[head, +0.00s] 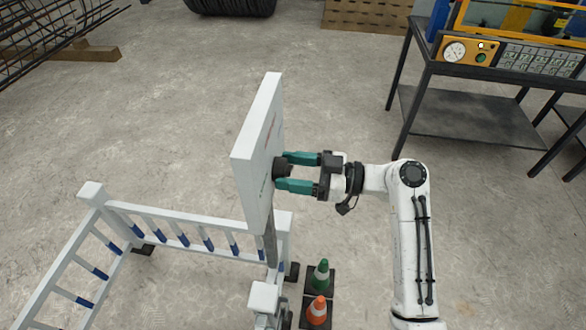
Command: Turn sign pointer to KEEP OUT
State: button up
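The sign (258,150) is a thick white board on a grey post, seen nearly edge-on, with its face turned right. Faint red and dark lettering shows on it, too oblique to read. A black round pointer knob (281,168) sticks out of the face. My gripper (288,172) comes from the right with its two teal fingers apart, one above and one below the knob. The fingertips are close to the sign face. I cannot tell whether the fingers touch the knob. Which way the pointer is turned is hidden.
A white railing (185,225) with blue-marked bars stands left of the post. A green cone (321,274) and an orange cone (317,311) stand below my gripper. A dark metal table (470,72) with a control panel (515,57) is upper right. Rebar (55,30) lies upper left. Open concrete floor lies between.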

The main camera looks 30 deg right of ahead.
jog(key=c, duration=0.7)
jog(key=shift+m, duration=0.3)
jog(key=m+p, duration=0.2)
jog(key=m, duration=0.3)
jog(key=shift+r, duration=0.1)
jog(key=m+p, duration=0.2)
jog(key=m, duration=0.2)
jog(key=shift+m+p, duration=0.7)
jog(key=shift+m, duration=0.3)
jog(key=o, duration=1)
